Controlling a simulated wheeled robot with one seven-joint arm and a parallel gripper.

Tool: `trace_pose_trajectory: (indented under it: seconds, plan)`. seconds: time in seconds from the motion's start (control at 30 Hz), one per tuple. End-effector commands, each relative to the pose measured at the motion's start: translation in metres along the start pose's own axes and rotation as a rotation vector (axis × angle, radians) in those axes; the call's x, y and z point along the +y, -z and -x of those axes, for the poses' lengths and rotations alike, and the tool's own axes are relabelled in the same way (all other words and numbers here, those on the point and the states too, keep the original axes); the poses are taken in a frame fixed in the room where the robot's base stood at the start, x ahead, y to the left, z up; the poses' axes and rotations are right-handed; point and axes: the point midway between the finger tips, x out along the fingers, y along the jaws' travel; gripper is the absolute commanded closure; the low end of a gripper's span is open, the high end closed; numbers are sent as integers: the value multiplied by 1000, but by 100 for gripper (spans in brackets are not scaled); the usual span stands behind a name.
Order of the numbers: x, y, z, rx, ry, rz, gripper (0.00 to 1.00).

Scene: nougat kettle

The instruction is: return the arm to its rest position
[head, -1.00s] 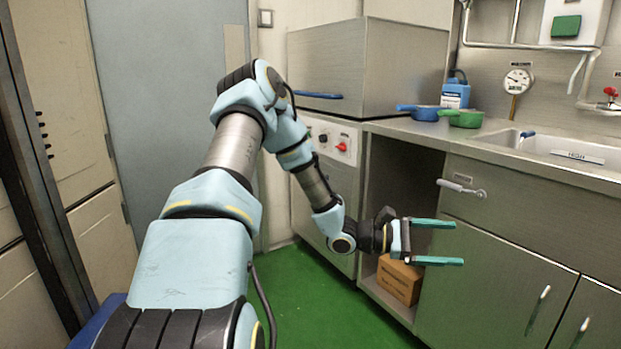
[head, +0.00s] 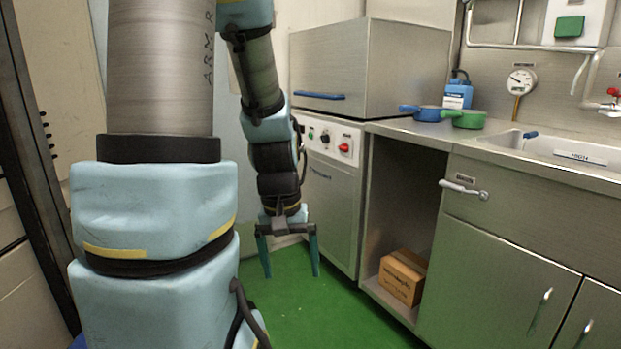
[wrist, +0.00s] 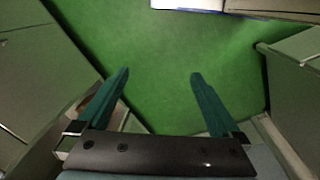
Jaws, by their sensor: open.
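My gripper (head: 291,274) hangs at the end of my arm in the head view, with its two teal fingers pointing down. It is open and empty, in front of the steel unit with the knobs and above the green floor. My light blue and grey arm fills the left and middle of the head view and hides part of the back wall.
The steel kettle unit (head: 335,205) and an open bay with a cardboard box (head: 402,278) stand right of my gripper. A blue pan (head: 428,114), a green pan (head: 468,119) and a blue jug (head: 457,94) stand on the counter. Green floor (head: 325,318) is clear below.

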Motion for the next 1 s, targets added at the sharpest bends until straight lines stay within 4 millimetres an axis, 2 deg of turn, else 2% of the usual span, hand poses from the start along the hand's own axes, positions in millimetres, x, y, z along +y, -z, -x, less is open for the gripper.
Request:
trace_pose_trajectory:
  seconds: [0.1,0.17,0.2,0.47,0.8,1.0]
  plan:
    - [-22,2,18,96,61,-57,0]
    - [-29,3,29,132,84,-79,0]
    - [-27,3,41,123,80,-76,0]
    - [-22,4,91,119,79,-75,0]
    - [-14,6,170,117,78,-75,0]
    - [-12,6,197,117,78,-75,0]
